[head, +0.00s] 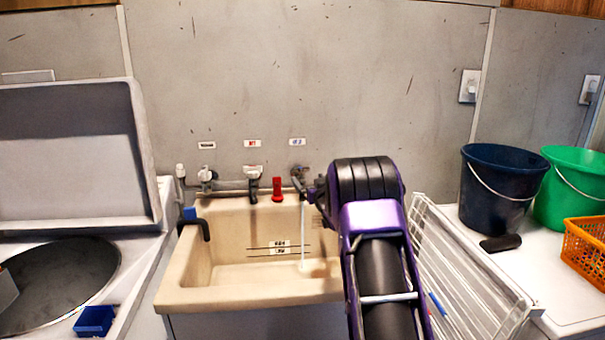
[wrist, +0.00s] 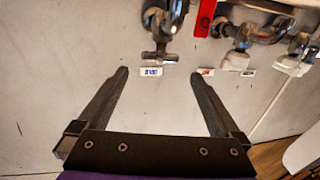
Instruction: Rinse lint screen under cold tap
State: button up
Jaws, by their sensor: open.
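The tap under the blue-lettered label (head: 297,142) is at the right of the sink's back wall. A thin water stream (head: 303,235) falls from this tap (head: 299,178) into the beige sink (head: 190,290). In the wrist view the metal tap (wrist: 160,22) and its cross handle stand beyond my gripper (wrist: 160,74). My gripper is open, with nothing between its fingers and the blue-lettered label (wrist: 151,71) on the wall ahead. In the head view my arm hides most of the gripper. I cannot make out a lint screen in either view.
A red object (head: 278,189) sits between the taps. A white wire rack (head: 465,275) stands right of the sink. Dark blue (head: 500,190) and green (head: 575,190) buckets and an orange basket (head: 585,250) stand at right. An open-lidded washer (head: 75,150) is at left.

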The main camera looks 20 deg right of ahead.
aim_at(304, 170)
jog(key=shift+w, duration=3.5)
jog(key=c, duration=1.2)
jog(key=shift+o, duration=0.2)
jog(key=shift+d+r+n+y+p, duration=0.2)
jog(key=shift+r+n+y+p, duration=0.15)
jog(key=shift+y+p, duration=0.55)
jog(key=shift+d+n+y+p, duration=0.15)
jog(key=shift+n+y+p, duration=0.45)
jog(key=shift+p, duration=0.65)
jog(key=shift+f+n+g+y+p, duration=0.3)
jog(key=shift+n+y+p, duration=0.35)
jog(key=shift+y, duration=0.35)
